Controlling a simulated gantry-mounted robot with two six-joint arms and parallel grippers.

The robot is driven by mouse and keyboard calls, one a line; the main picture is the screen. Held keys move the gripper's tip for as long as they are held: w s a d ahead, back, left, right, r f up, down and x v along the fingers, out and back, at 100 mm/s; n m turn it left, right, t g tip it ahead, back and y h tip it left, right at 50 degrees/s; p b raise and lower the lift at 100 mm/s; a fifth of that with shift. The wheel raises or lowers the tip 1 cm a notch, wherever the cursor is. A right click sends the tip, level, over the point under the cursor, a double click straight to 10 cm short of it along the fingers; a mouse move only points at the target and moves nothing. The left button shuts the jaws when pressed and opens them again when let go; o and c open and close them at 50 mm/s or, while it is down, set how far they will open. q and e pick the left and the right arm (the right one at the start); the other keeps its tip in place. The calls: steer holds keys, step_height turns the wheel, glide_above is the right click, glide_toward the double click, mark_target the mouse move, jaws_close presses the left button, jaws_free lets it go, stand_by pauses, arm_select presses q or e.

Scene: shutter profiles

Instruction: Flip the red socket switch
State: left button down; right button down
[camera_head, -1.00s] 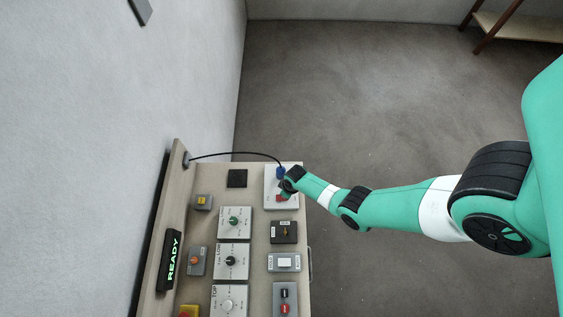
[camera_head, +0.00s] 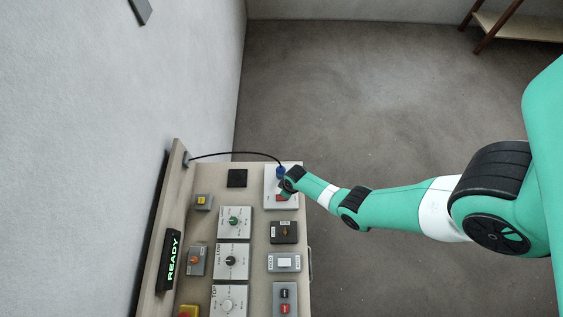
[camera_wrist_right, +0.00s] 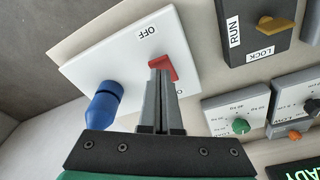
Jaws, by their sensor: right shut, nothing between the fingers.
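The red switch (camera_wrist_right: 165,67) is on a white socket plate (camera_wrist_right: 185,45) with an OFF label at one end and a partly hidden label at the other. My right gripper (camera_wrist_right: 160,75) is shut and empty, its fingertips at the red switch; whether they touch it is hard to tell. In the head view the white socket plate (camera_head: 271,200) is at the top right of the panel, and my right wrist covers most of it. A blue plug (camera_wrist_right: 103,105) sits in the plate beside the fingers. My left gripper is not in view.
A black cable (camera_head: 235,154) runs from the panel's back to the plug. Below the plate are a black RUN/LOCK key switch (camera_head: 284,232), a white rocker (camera_head: 284,262) and dial boxes (camera_head: 235,222). A READY display (camera_head: 171,260) is at left. Open floor lies right.

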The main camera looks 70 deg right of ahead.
steer(key=shift+f+b, duration=0.75)
steer(key=shift+f, duration=0.1)
stand_by(0.6)
